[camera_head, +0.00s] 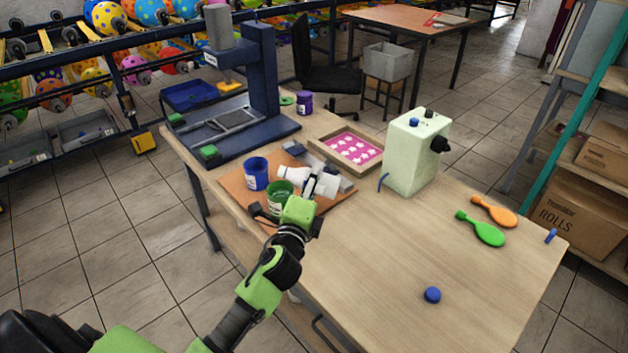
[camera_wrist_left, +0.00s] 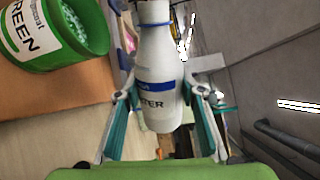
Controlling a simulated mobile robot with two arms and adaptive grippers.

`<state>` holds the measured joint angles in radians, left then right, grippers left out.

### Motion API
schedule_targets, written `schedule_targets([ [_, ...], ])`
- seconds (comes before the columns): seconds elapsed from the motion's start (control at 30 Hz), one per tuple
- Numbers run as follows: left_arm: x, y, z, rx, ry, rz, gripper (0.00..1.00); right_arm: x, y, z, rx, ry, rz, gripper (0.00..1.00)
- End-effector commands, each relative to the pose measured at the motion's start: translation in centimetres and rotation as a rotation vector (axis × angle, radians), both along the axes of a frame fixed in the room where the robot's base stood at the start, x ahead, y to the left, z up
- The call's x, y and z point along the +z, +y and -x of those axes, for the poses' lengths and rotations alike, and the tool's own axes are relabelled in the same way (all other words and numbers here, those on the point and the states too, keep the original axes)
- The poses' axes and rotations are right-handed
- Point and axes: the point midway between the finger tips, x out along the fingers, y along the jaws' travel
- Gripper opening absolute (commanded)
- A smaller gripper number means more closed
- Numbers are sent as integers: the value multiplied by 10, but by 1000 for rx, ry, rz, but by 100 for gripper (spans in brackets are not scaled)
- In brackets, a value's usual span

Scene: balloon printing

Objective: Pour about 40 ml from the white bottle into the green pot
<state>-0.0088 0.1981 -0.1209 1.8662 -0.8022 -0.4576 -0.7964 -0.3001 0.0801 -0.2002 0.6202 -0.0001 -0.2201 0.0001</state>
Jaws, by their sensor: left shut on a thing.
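The white bottle (camera_head: 318,184) has a blue band and is tipped close to horizontal, its neck pointing left over the green pot's side. My left gripper (camera_head: 314,188) is shut around its body; in the left wrist view the bottle (camera_wrist_left: 157,75) sits between the two fingers (camera_wrist_left: 160,112). The green pot (camera_head: 279,199) stands open on a brown board, just below and left of the bottle's neck. In the left wrist view the green pot (camera_wrist_left: 55,32) shows a "GREEN" label and a pale, speckled inside. I cannot make out a stream. My right gripper is not in view.
A blue pot (camera_head: 256,174) stands beside the green pot on the brown board (camera_head: 236,190). A pink-filled tray (camera_head: 345,149), a dark blue press (camera_head: 262,90) and a pale green machine (camera_head: 416,155) stand around it. The table's front right is mostly clear, with paddles and a blue cap (camera_head: 432,295).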

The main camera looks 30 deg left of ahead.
Motion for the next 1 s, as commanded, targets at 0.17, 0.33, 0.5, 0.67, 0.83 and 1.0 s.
schedule_targets([
  [0.17,13,1,0,-1,28,-140,9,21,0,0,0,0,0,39],
  [0.33,10,1,0,0,33,-165,9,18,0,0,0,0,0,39],
  [0.5,13,2,0,-1,38,-187,9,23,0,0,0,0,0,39],
  [0.67,23,6,1,-1,69,-337,9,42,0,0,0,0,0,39],
  [0.83,23,9,1,0,92,-446,9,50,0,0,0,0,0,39],
  [1.0,21,9,1,0,94,-456,9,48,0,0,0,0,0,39],
])
